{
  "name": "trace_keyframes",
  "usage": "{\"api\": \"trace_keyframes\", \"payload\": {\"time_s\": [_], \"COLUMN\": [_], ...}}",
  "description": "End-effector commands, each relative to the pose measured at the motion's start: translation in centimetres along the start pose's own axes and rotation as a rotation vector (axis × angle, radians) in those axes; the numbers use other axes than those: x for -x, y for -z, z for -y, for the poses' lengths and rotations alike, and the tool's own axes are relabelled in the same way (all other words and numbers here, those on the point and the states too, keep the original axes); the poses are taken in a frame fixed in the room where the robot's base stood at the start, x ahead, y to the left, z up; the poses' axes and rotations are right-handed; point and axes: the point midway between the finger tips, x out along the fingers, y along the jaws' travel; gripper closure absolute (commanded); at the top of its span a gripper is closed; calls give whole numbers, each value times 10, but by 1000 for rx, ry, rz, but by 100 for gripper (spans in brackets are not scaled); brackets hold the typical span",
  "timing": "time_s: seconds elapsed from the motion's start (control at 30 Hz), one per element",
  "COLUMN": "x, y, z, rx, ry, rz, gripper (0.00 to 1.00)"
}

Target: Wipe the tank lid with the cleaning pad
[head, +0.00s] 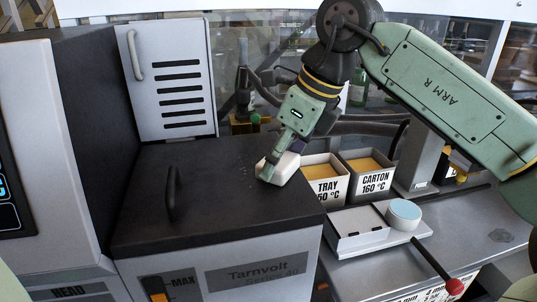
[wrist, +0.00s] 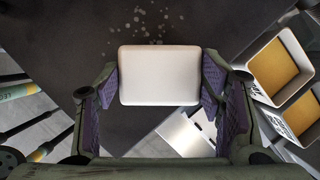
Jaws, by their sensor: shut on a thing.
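The cleaning pad is a white block (head: 281,168) at the right part of the dark tank lid (head: 215,215). My gripper (head: 289,154) is shut on the pad, which shows between the purple-lined fingers in the wrist view (wrist: 159,76). The pad is on or just above the lid; I cannot tell whether it touches. Small pale spots (wrist: 150,25) lie on the lid just beyond the pad in the wrist view. A black handle (head: 171,193) stands on the lid's left part.
Two bins with tan contents, the TRAY bin (head: 325,185) and the CARTON bin (head: 371,178), stand right of the tank. A vented panel (head: 168,80) rises behind the lid.

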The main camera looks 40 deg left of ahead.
Motion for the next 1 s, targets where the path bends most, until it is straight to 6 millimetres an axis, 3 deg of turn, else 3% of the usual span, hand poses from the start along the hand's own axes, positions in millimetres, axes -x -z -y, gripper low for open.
{"api": "trace_keyframes", "payload": {"time_s": [0.17, 0.5, 1.0], "x": [1, -4, -12], "y": [5, -6, -30], "z": [6, 17, -7], "rx": [0, 0, 1], "ry": [-1, 0, 0], "rz": [-1, -2, -2], "gripper": [70, 70, 70]}}
